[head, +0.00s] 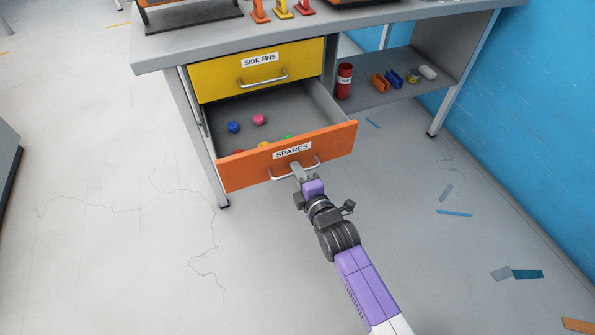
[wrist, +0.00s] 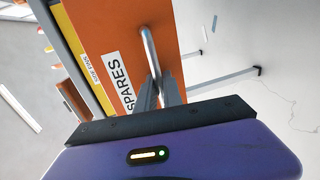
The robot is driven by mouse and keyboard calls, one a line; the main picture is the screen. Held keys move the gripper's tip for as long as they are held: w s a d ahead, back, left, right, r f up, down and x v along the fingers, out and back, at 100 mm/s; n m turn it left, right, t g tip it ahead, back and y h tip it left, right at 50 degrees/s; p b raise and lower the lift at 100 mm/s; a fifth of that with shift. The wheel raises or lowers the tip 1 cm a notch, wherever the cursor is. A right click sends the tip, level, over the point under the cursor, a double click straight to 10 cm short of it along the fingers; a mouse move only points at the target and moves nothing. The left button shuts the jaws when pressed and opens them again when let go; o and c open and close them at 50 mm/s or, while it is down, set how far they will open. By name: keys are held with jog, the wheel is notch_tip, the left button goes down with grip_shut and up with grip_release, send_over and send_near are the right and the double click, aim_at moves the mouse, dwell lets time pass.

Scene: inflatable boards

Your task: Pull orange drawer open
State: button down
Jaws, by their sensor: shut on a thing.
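The orange drawer (head: 236,172), labelled SPARES, stands well out from the workbench, below a shut yellow drawer. Its inside shows several small coloured round items. My gripper (head: 298,170) is shut on the drawer's metal bar handle (head: 281,176), near the middle of the orange front. In the wrist view, the fingers (wrist: 163,90) close around the handle (wrist: 149,48), and the orange front (wrist: 120,25) lies just beyond. The fingertips are partly hidden by the handle.
The yellow SIDE FINS drawer (head: 220,82) is shut directly above. A lower shelf (head: 385,97) at right holds a red can (head: 344,80) and small items. Bench legs stand at both sides. The floor in front is clear, with scraps (head: 525,274) at right by the blue wall (head: 550,130).

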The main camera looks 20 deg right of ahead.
jog(key=shift+f, duration=0.1)
jog(key=c, duration=1.8)
grip_release()
jog(key=shift+s+r+p, duration=0.25)
jog(key=shift+s+p, duration=0.05)
jog(key=shift+s, duration=0.95)
jog(key=shift+s+r+p, duration=0.25)
jog(key=shift+s+r, duration=0.05)
jog(key=shift+s, duration=1)
jog(key=shift+s+r+p, duration=0.25)
jog(key=shift+s+p, duration=0.05)
jog(key=shift+s, duration=0.95)
